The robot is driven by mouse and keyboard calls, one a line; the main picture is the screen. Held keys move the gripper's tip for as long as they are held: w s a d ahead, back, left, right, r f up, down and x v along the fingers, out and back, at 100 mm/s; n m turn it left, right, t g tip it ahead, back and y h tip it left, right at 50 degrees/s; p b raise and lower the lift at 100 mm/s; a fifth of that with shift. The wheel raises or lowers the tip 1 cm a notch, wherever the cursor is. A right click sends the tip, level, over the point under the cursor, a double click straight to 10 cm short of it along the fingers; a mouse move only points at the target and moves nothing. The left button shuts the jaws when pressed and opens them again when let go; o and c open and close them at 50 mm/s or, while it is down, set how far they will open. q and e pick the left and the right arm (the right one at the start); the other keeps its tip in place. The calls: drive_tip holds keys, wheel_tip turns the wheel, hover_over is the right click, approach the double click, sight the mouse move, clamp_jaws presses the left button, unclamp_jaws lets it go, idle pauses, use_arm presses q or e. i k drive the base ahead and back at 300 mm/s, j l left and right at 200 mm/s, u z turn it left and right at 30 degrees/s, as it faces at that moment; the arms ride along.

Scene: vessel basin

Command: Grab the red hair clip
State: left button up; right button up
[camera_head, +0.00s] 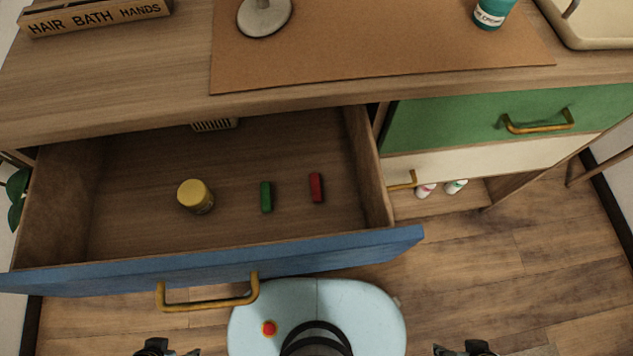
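The red hair clip (316,188) is a small red block lying in the open drawer (120,230), towards its right side. A similar green clip (266,197) lies to its left. My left gripper (166,350) shows only in part at the bottom edge, outside the drawer and in front of its blue face. My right gripper (466,349) also shows only in part at the bottom edge, right of the drawer. Both are well apart from the red clip. Whether their fingers are open or shut cannot be made out.
A yellow-lidded jar (195,196) stands in the drawer, left of the clips. The drawer's blue front has a brass handle (208,304). A closed green drawer (520,120) is at right. The counter above holds a brown mat (380,50), a teal container (492,12) and a lettered block (95,15).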

sight(315, 179)
drive_tip(key=k+j, duration=0.1)
drive_tip(key=j, duration=0.35)
drive_tip(key=k+j, duration=0.15)
drive_tip(key=j, duration=0.3)
drive_tip(key=k+j, duration=0.1)
drive_tip(key=j, duration=0.3)
drive_tip(key=k+j+u, duration=0.1)
drive_tip(key=j, duration=0.35)
drive_tip(key=k+j, duration=0.15)
drive_tip(key=j, duration=0.3)
drive_tip(key=k+j, duration=0.1)
drive_tip(key=j, duration=0.35)
